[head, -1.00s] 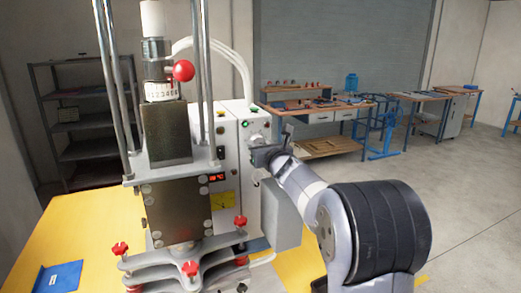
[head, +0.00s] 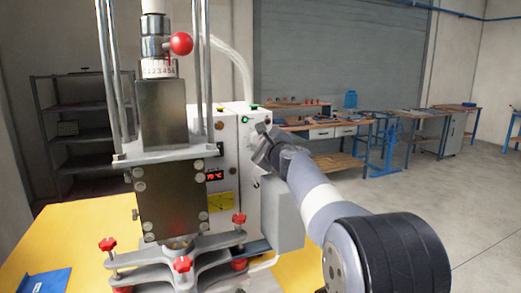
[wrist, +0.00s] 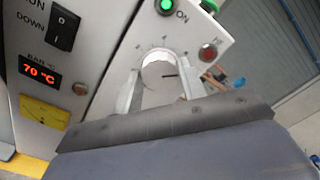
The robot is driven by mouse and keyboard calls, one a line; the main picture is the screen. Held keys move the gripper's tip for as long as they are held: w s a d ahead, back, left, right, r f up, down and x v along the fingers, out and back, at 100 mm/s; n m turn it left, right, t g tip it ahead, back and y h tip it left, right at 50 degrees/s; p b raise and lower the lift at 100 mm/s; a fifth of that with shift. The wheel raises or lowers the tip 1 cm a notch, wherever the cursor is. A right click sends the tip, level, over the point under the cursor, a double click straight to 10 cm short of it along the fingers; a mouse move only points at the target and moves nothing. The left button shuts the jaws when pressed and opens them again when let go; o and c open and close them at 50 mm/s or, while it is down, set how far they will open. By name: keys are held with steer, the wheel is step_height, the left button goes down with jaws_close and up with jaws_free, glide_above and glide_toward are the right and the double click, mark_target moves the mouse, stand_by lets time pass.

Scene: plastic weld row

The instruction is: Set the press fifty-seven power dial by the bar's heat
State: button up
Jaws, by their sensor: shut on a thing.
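The power dial (wrist: 158,78) is a round pale knob with a dark pointer line, on the grey-white panel (wrist: 108,60) of the press cabinet. In the wrist view the line points to the right, and small scale marks ring the dial. My gripper (wrist: 160,72) is shut on the dial, with one finger on each side. In the head view my gripper (head: 264,146) is at the cabinet's right face and hides the dial. The red bar heat display (wrist: 41,72) reads 70 °C; it also shows in the head view (head: 214,176).
A green lamp (wrist: 166,6) and a red button (wrist: 208,52) sit close to the dial. An up/down rocker switch (wrist: 63,27) is above the display. The press (head: 175,195) stands on a yellow table (head: 80,225). Workbenches (head: 340,122) stand behind; open floor lies right.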

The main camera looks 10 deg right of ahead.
steer(key=shift+n+b, duration=1.1)
steer(key=shift+n, duration=1)
steer(key=o, duration=1)
steer(key=shift+c, duration=0.2)
steer(key=s+b, duration=0.1)
steer(key=s, duration=0.2)
steer(key=s+d+b, duration=0.1)
steer(key=s, duration=0.3)
steer(key=s+d+b, duration=0.1)
steer(key=s, duration=0.2)
steer(key=shift+s, duration=0.35)
steer(key=shift+w, duration=0.1)
